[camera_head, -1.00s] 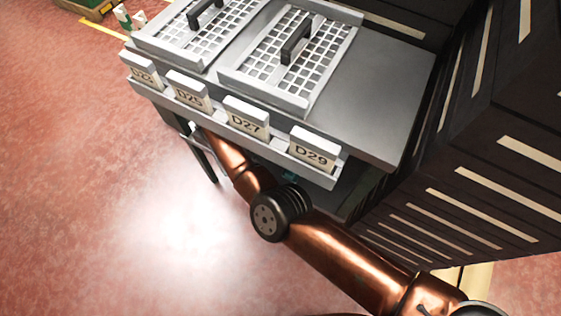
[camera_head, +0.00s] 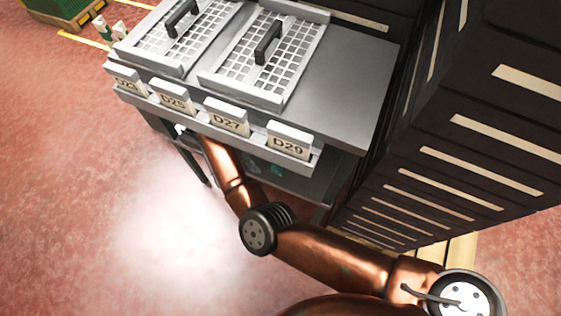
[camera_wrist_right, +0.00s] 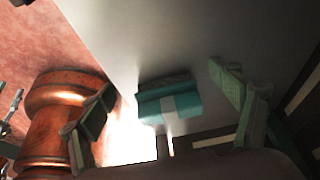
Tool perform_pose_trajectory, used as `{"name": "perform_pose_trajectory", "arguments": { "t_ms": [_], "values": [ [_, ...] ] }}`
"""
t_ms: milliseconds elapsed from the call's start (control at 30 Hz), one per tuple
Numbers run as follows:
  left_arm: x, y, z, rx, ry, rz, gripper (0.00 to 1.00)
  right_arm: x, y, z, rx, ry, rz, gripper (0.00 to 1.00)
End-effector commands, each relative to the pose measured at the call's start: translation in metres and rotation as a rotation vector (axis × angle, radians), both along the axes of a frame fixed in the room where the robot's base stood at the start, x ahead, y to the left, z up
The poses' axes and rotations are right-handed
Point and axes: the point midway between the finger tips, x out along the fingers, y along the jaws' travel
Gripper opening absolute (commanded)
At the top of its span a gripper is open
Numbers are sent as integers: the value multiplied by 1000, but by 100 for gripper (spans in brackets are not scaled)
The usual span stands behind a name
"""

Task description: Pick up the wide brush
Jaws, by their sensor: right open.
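In the right wrist view, the wide brush (camera_wrist_right: 185,103) is a teal block with a pale centre patch and a dark strip along its far side. It lies on a grey surface. My right gripper (camera_wrist_right: 163,80) is open, with one finger on each side of the brush in the picture. Gaps show between the fingers and the brush, and nothing is held. In the head view my right arm reaches under the grey table (camera_head: 345,95), which hides its gripper. Small teal patches (camera_head: 276,170) show under the table edge; I cannot tell what they are. My left gripper is out of view.
The table carries two mesh trays (camera_head: 291,92) with black handles. Labels run along its front, including D27 (camera_head: 226,117) and D29 (camera_head: 289,142). A dark slatted stack (camera_head: 455,150) stands close on the right. Open red floor (camera_head: 80,190) lies to the left.

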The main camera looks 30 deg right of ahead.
Motion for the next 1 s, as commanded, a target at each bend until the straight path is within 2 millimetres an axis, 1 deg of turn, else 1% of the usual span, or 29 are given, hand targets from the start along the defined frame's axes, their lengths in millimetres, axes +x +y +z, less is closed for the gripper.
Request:
{"name": "perform_pose_trajectory", "arguments": {
  "t_ms": [33, 100, 200, 333, 400, 433, 700, 1000],
  "values": [
    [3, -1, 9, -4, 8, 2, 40, -6, -5, 4, -1, -3, -3, 84],
    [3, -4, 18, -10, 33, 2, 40, -14, -11, 6, 0, -5, -3, 84],
    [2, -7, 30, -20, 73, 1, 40, -24, -18, 6, 1, -6, -2, 84],
    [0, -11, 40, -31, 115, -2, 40, -34, -26, 5, -1, -4, -2, 84],
    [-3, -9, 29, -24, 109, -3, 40, -36, -27, -7, 0, 0, -1, 84],
    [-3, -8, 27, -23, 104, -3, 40, -36, -27, -9, -1, 1, 0, 84],
    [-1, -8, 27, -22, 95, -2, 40, -36, -28, -10, 0, -1, 0, 84],
    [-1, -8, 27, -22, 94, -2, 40, -36, -28, -9, 0, -1, 0, 63]
  ]
}}
